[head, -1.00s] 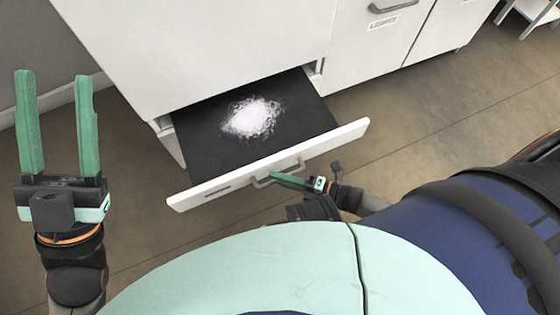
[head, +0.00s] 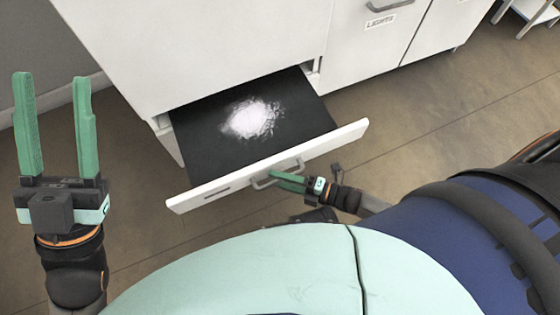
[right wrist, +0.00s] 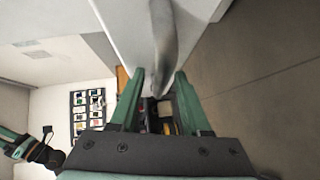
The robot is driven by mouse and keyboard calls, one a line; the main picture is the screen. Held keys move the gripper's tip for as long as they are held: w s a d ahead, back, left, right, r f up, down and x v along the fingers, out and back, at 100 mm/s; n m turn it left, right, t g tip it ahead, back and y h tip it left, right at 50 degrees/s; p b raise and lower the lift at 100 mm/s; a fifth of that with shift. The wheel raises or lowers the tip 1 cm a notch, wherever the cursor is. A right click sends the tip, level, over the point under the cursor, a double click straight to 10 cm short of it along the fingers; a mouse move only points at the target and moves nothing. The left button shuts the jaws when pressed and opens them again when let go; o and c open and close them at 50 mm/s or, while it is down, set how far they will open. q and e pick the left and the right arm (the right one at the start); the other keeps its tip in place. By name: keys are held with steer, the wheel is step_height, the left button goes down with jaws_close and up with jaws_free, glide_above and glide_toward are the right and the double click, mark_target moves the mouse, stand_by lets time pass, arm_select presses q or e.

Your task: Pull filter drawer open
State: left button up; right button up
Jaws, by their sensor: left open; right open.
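The filter drawer (head: 205,191) is pulled out of the white cabinet, and its dark inside shows a patch of white, clear-looking material (head: 252,119). Its grey bar handle (head: 264,183) is on the drawer front. My right gripper (head: 277,177) is open at the handle. In the right wrist view the handle (right wrist: 163,45) runs between the two green fingers of the right gripper (right wrist: 158,85), which stand apart on either side of it. Whether a finger touches the handle I cannot tell. My left gripper (head: 52,80) is open and empty, raised at the left, away from the drawer.
The white cabinet (head: 200,50) stands behind the drawer. To its right is a door labelled LIGHTS (head: 380,22) with a grey handle. A metal rack (head: 535,12) stands at the top right. The brown floor (head: 440,110) right of the drawer is clear.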

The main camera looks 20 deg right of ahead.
steer(key=p+v, duration=0.2)
steer(key=v, duration=1)
steer(key=shift+d, duration=0.2)
steer(key=shift+s, duration=0.15)
